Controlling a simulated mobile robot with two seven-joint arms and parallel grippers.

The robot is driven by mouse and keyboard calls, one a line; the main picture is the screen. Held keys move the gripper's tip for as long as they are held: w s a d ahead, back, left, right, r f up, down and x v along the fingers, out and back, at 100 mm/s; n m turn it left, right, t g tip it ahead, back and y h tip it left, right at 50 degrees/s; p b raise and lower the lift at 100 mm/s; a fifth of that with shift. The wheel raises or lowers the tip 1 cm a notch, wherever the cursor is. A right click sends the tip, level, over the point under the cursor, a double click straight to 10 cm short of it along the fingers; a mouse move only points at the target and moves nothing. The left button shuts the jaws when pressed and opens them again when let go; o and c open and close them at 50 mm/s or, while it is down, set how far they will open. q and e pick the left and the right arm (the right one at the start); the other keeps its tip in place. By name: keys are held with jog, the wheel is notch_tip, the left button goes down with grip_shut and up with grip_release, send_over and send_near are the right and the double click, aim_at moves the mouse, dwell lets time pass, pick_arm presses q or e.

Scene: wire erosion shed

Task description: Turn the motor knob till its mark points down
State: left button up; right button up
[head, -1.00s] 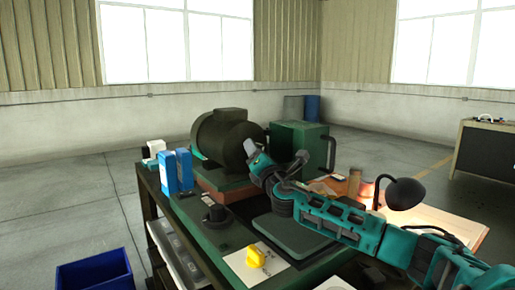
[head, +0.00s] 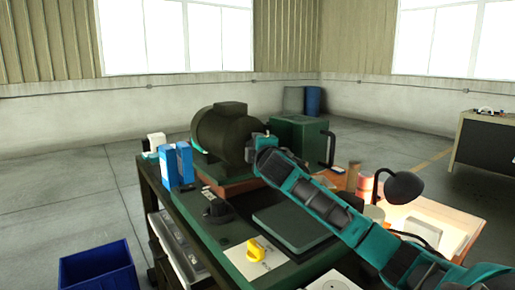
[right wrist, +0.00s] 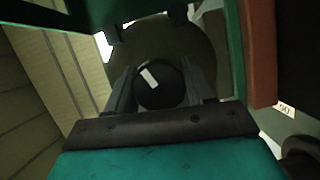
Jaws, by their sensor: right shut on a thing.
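The dark motor (head: 222,130) stands on its base on the bench. The motor knob is hidden behind my right gripper in the head view. In the right wrist view the motor knob (right wrist: 163,92) is a round black disc with a short white mark (right wrist: 149,77). The mark lies above and left of the knob's centre in that picture and is tilted. My right gripper (right wrist: 161,88) is shut on the knob, one finger on each side. In the head view my right gripper (head: 260,143) is at the motor's right end. My left gripper is not in view.
A yellow knob (head: 258,250) on a white plate and a black knob (head: 216,211) are on the bench front. Blue boxes (head: 184,162) stand left of the motor. A green box (head: 298,140) is behind my arm. A black lamp (head: 404,187) stands right.

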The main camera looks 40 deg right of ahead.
jog(key=m+y, duration=0.1)
jog(key=m, duration=0.1)
jog(key=m+g, duration=0.1)
jog(key=m, duration=0.1)
jog(key=shift+r+m+y, duration=0.1)
jog(key=shift+m+y, duration=0.2)
jog(key=shift+y, duration=0.1)
jog(key=m+y, duration=0.2)
jog(key=m, duration=0.2)
jog(key=shift+g+y, duration=0.3)
jog(key=shift+g, duration=0.1)
jog(key=m+y, duration=0.2)
jog(key=m, duration=0.1)
jog(key=shift+m+y, duration=0.3)
jog(key=m+y, duration=0.2)
jog(key=m, duration=0.1)
jog(key=shift+m+t+y, duration=0.3)
jog(key=shift+t, duration=0.1)
jog(key=o, duration=1)
